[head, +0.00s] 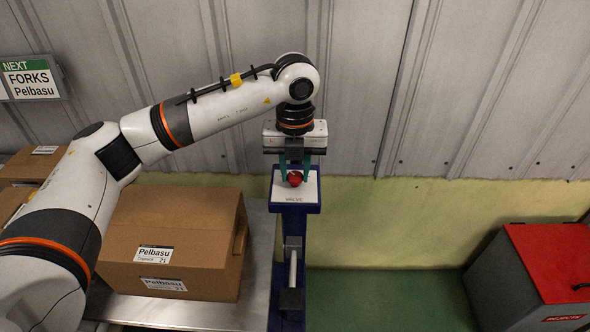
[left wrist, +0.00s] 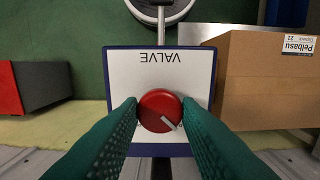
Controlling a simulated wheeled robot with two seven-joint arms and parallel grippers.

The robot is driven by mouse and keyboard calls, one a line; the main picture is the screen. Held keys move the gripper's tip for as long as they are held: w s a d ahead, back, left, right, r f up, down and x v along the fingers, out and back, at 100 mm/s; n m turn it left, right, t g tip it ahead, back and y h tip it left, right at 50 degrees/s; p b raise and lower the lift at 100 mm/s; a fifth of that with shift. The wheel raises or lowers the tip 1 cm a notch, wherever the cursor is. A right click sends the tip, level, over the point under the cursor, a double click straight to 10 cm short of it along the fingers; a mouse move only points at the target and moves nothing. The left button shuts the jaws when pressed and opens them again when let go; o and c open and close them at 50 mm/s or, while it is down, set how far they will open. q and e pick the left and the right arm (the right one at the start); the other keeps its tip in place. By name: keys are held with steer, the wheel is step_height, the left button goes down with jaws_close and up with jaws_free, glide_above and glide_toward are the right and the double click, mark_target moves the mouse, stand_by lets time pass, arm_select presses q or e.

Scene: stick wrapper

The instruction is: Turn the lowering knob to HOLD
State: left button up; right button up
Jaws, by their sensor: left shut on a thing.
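The red knob (head: 295,179) sits on a white plate (head: 296,196) marked VALVE, on top of a blue post. In the left wrist view the red knob (left wrist: 160,111) is round, with a pale pointer line toward its lower right. My left gripper (head: 295,170) reaches down from above, its green fingers on either side of the knob. In the left wrist view the left gripper (left wrist: 161,114) is shut on the knob, a finger touching each side. No HOLD marking is readable in either view. My right gripper is not in view.
A cardboard box (head: 190,225) labelled Pelbasu stands on a metal surface left of the post. A grey bin with a red lid (head: 552,255) stands at the right. A ribbed wall is close behind. Green floor between post and bin is clear.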

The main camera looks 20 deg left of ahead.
mark_target(295, 175)
arm_select(q)
steer(key=shift+r, duration=0.1)
stand_by(0.3)
steer(key=o, duration=1)
steer(key=shift+c, duration=0.2)
step_height(295, 175, up, 12)
steer(key=b, duration=0.1)
